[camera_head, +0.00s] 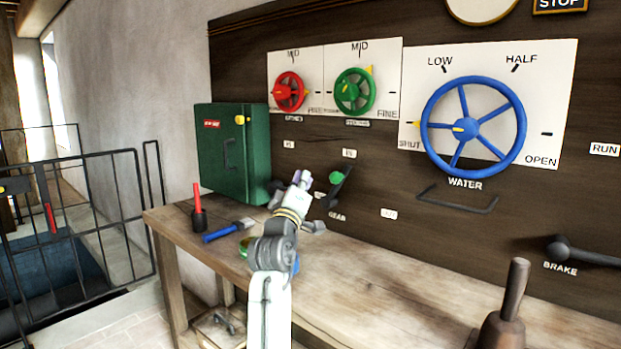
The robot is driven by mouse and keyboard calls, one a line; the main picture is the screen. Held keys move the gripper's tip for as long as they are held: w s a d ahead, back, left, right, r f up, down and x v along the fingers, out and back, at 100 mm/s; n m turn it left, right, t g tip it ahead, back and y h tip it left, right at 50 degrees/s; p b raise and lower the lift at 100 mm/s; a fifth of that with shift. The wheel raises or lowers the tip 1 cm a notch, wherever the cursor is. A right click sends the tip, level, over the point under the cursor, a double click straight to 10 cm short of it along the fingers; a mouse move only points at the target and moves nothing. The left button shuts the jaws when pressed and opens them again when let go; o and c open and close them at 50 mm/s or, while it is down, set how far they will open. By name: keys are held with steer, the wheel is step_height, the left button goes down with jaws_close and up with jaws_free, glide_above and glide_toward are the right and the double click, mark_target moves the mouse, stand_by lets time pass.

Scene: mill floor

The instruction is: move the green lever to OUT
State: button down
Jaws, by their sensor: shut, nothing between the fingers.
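The green lever (336,178) is a green knob on a dark lever low on the dark wooden panel, above the word GEAR. Small white plates sit around it, one above (349,154) and one to its lower right (388,213); their lettering is too small to read surely. My gripper (301,180) is shut and empty, raised above the bench just left of the green knob. It looks apart from the knob, though the depth between them is hard to tell. My gripper and wrist hide part of the panel left of the lever.
A green cabinet (222,155) stands left of my gripper. The bench (395,280) holds a blue-handled tool (225,232) and a red-handled one (198,200) in a dark holder. A blue WATER wheel (427,120), a dark bar handle (457,201) and a BRAKE lever (590,255) are rightward.

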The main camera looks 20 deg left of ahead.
steer(key=w+d+p, duration=0.2)
steer(key=w+p, duration=0.1)
steer(key=w, duration=0.4)
steer(key=shift+w+d+r+p, duration=0.15)
steer(key=shift+w+r+p, duration=0.05)
steer(key=shift+w+p, duration=0.1)
steer(key=shift+d, duration=0.15)
steer(key=shift+s+d+f, duration=0.15)
steer(key=shift+d, duration=0.05)
stand_by(0.3)
